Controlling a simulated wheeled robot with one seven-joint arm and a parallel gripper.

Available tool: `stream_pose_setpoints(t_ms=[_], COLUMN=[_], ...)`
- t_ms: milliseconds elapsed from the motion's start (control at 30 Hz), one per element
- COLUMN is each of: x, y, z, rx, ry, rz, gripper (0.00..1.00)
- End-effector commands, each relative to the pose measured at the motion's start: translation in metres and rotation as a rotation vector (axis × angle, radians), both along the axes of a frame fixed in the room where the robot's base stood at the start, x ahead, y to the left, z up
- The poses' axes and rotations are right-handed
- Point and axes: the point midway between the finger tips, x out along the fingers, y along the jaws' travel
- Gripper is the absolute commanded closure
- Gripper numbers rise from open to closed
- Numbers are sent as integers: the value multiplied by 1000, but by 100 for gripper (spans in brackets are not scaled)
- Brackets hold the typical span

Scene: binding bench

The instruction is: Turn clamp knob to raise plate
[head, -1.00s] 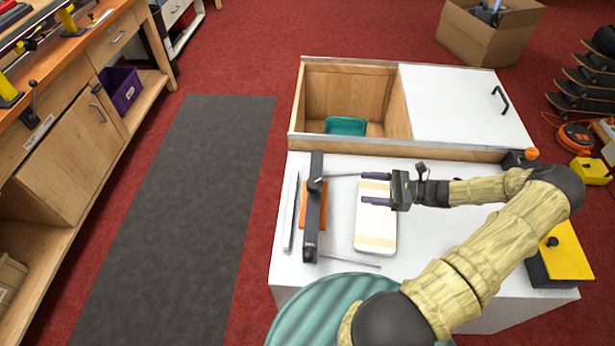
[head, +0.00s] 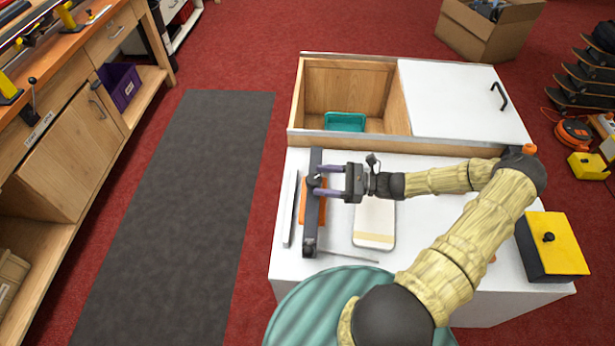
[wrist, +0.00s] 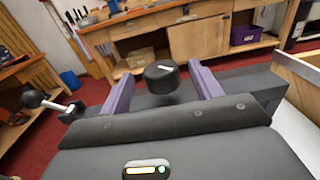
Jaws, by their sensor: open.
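The black clamp knob (head: 314,181) sits on top of the long dark clamp bar (head: 311,225) on the white bench top. In the wrist view the knob (wrist: 162,78) is a short black cylinder with a pale mark on top. My gripper (head: 317,180) is open, with its purple fingers on either side of the knob. In the wrist view gaps show between the knob and both fingers (wrist: 161,76). An orange piece (head: 303,205) lies partly hidden under the bar. Whether the bar is raised off it cannot be told.
A cream pad (head: 375,225) lies right of the clamp, under my arm. A thin pale strip (head: 287,210) lies left of it. Behind are an open wooden compartment with a teal tray (head: 345,122) and a white lid (head: 455,105). A yellow-topped box (head: 558,243) stands at right.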

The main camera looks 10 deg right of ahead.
Motion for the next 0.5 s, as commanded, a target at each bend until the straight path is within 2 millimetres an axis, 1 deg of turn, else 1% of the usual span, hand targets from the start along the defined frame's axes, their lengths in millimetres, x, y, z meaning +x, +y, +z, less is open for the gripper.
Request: stream_pose_setpoints(t_ms=[33,100,233,333,500], x=[3,7,13,16,17], y=[10,21,38,45,48], z=[1,1,0,0,0], rx=[2,2,1,0,0], ry=[0,0,0,0,-1], rz=[3,2,2,0,-1], gripper=[36,36,36,36,36])
